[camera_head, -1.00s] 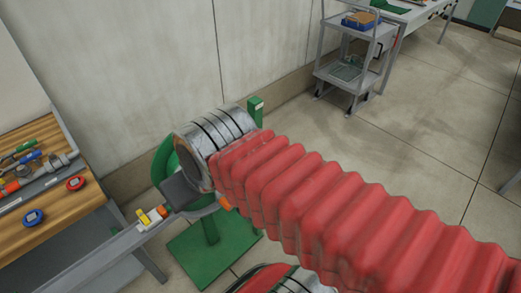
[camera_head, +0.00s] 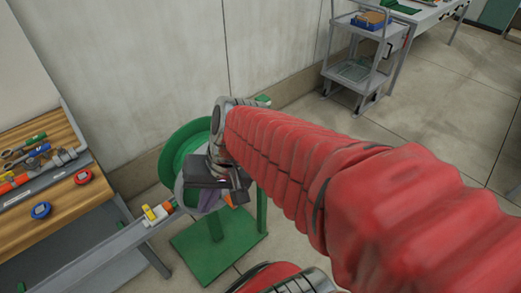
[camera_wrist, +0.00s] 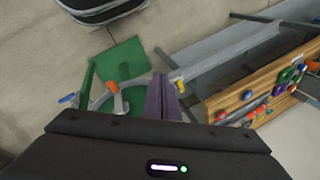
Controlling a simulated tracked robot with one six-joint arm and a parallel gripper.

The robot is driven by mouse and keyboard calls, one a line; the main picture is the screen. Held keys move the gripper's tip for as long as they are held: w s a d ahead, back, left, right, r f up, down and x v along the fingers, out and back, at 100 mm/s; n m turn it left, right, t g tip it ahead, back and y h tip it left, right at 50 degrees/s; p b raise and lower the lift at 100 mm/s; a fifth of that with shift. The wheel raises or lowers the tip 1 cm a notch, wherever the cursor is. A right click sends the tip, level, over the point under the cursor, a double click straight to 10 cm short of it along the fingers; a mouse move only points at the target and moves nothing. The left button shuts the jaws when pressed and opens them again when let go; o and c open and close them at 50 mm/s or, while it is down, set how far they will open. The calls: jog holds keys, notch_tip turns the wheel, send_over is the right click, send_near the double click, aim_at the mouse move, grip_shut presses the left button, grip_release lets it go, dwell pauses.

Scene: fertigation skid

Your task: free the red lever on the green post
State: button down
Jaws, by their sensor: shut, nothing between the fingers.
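The green post (camera_head: 262,212) stands on a flat green base plate (camera_head: 198,257); a green ring (camera_head: 178,152) is mounted on it, partly behind my gripper. In the wrist view, the post's base (camera_wrist: 122,64) lies beyond the ring. A grey piece with an orange-red end (camera_wrist: 113,88) lies over the ring, left of my fingers; I cannot tell for certain whether it is the red lever. A blue-tipped piece (camera_wrist: 68,99) is further left. My gripper (camera_wrist: 160,88) has its purple fingers together, empty, apart from that piece in the picture. In the head view, my arm hides much of the post.
A wooden-topped bench (camera_head: 62,205) with tools and round red and blue parts stands left. Its grey rail (camera_head: 100,258) ends near the ring with a yellow-orange fitting (camera_head: 156,213). A grey cart (camera_head: 352,72) stands at the back. Floor at right is clear.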

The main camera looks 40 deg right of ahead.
jog(key=w+d+f+m+t+y, duration=0.2)
jog(key=w+d+f+m+t, duration=0.15)
jog(key=d+m, duration=0.35)
jog(key=w+d+f+m+t+y, duration=0.25)
jog(key=w+d+f+m, duration=0.2)
jog(key=m, duration=0.45)
jog(key=s+d+f+m+t+h, duration=0.1)
jog(key=d+f+m+t+h, duration=0.1)
jog(key=d+m, duration=0.5)
jog(key=s+d+f+m+t+h, duration=0.2)
jog(key=d+f+m+h, duration=0.3)
jog(key=d, duration=0.7)
notch_tip(320, 180, down, 2)
jog(key=shift+s+d+m+t, duration=0.2)
jog(key=shift+m+t, duration=0.4)
jog(key=shift+m, duration=0.5)
jog(key=shift+w, duration=0.1)
jog(key=w, duration=0.9)
jog(key=shift+w+a+r, duration=0.15)
jog(key=shift+a+r, duration=0.05)
jog(key=shift+r, duration=0.15)
